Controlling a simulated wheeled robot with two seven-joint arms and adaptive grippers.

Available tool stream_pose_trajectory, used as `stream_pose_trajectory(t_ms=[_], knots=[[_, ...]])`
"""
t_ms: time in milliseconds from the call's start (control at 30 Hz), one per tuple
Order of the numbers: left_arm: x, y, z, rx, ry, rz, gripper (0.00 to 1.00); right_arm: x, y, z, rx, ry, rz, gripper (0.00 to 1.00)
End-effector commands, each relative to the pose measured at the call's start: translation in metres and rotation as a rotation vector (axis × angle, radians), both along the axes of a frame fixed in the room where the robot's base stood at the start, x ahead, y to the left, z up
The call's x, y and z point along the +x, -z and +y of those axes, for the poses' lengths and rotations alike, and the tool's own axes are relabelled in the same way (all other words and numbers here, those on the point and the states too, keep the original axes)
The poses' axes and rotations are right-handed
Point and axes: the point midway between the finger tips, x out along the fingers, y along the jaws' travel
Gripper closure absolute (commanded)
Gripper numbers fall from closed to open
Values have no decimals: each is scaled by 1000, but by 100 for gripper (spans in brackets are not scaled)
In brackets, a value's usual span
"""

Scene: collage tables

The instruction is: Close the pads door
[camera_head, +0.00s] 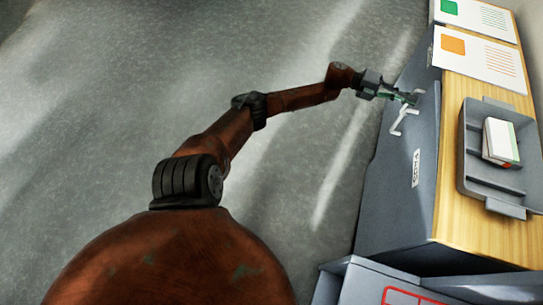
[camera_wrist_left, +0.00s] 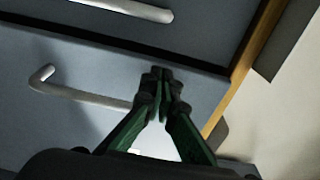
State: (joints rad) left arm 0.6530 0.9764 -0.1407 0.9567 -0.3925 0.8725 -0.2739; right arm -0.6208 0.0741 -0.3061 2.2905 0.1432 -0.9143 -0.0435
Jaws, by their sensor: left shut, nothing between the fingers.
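The grey door (camera_head: 395,190) with a small white label (camera_head: 416,168) is on the front of the wood-topped cabinet; the label is too small to read surely. A pale bar handle (camera_head: 402,121) sits on the front and also shows in the left wrist view (camera_wrist_left: 85,95). My left gripper (camera_head: 414,98) is shut and empty, beside this handle. In the left wrist view its green and black fingertips (camera_wrist_left: 161,76) are together in front of a grey panel (camera_wrist_left: 60,60), near its edge. A dark gap runs along that edge. I cannot tell if the fingertips touch the panel.
The wooden top (camera_head: 453,165) carries a grey tray (camera_head: 466,150) with small pads (camera_head: 502,140) and printed cards (camera_head: 478,58). A grey box with red markings (camera_head: 410,296) stands at the lower right. The floor (camera_head: 130,90) to the left is clear.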

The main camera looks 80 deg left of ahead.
Motion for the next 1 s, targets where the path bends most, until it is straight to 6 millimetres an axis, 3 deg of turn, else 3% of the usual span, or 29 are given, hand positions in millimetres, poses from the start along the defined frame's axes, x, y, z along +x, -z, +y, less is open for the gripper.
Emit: stream_pose_trajectory(t_ms=[767, 1000], knots=[[-2, 0, 3, 0, -4, 0, 100, -1, 0, 0, -1, 1, 1, 74], [-16, 0, 15, 1, 0, 1, 100, -3, -2, -1, -5, -2, 10, 74]])
